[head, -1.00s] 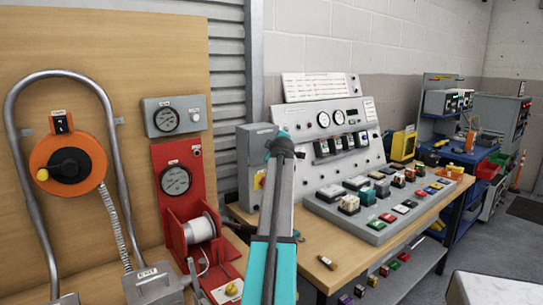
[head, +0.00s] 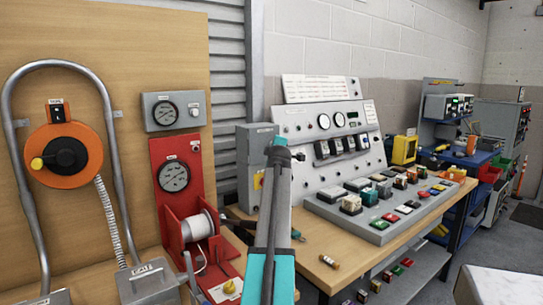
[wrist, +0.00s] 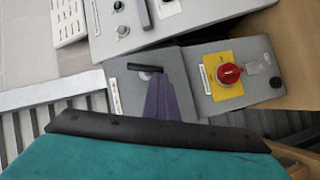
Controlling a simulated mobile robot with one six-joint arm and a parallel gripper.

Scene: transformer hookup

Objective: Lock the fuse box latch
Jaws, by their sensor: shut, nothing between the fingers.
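The grey fuse box (wrist: 140,92) shows in the wrist view, with a short black bar latch (wrist: 144,68) near the top of its front. The latch lies nearly level in the picture. My gripper (wrist: 160,76) is shut and empty, its purple-grey fingers in front of the box with the tips just below and right of the latch. I cannot tell whether they touch it. In the head view the fuse box (head: 256,146) stands at the left end of the bench, partly hidden by my arm, and its latch cannot be made out.
A grey box with a red rotary switch on a yellow plate (wrist: 228,74) sits right beside the fuse box. The sloped control panel (head: 330,125) and a block of coloured modules (head: 375,205) fill the bench. A red cable winch (head: 195,225) stands left of my arm.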

